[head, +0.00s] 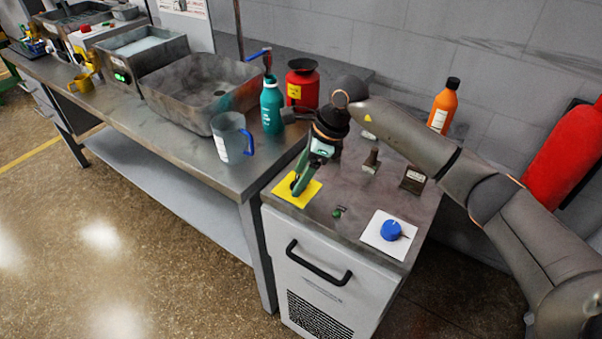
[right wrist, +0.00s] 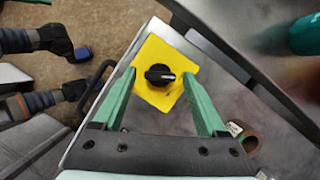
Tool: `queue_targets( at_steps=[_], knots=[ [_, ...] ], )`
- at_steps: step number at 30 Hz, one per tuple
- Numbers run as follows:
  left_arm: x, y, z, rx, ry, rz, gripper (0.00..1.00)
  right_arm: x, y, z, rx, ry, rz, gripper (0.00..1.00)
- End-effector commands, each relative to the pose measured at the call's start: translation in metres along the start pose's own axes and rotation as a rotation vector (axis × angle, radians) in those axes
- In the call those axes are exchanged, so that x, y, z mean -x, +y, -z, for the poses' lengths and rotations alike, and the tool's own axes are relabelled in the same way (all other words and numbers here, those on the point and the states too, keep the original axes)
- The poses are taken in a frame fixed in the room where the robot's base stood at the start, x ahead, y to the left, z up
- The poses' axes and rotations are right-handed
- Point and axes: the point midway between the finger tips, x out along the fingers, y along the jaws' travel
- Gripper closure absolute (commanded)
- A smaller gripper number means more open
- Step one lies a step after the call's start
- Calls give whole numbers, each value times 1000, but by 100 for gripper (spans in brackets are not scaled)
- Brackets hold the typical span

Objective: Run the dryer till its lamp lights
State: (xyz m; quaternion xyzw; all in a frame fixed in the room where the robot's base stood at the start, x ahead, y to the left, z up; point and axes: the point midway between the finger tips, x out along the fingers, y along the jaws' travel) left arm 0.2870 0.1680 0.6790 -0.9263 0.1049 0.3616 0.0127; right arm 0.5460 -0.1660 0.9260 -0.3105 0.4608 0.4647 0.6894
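A low cabinet (head: 325,271) with a handle and a vent grille stands at the front; I cannot tell for sure that it is the dryer. On its top is a yellow plate (head: 283,193) with a black knob (right wrist: 160,74), whose white mark shows in the right wrist view. My right gripper (head: 297,187) points down over the plate. Its green fingers are open, either side of the knob; contact cannot be told. A small green-topped part (head: 338,212) is beside the plate; whether it is a lamp, or lit, is unclear. My left gripper is not identifiable.
A blue knob (head: 391,230) sits on a white plate at the cabinet's front right. A dark labelled block (head: 413,180) and an orange bottle (head: 442,107) stand behind. A teal bottle (head: 271,106), red can (head: 302,84) and blue-handled jug (head: 231,138) stand left, near a metal basin (head: 165,86).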

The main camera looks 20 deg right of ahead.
Motion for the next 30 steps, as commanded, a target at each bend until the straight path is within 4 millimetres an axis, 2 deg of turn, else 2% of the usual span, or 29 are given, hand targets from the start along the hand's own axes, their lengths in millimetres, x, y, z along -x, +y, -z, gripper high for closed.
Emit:
queue_targets(
  at_steps=[2,19,30],
  knots=[
    [0,0,0,0,-1,0,50,0,0,0,0,0,0,36],
    [0,0,-1,0,-3,0,50,1,0,0,-1,0,0,100],
    [0,0,-1,0,-2,0,50,1,0,0,-40,1,17,100]
  ],
)
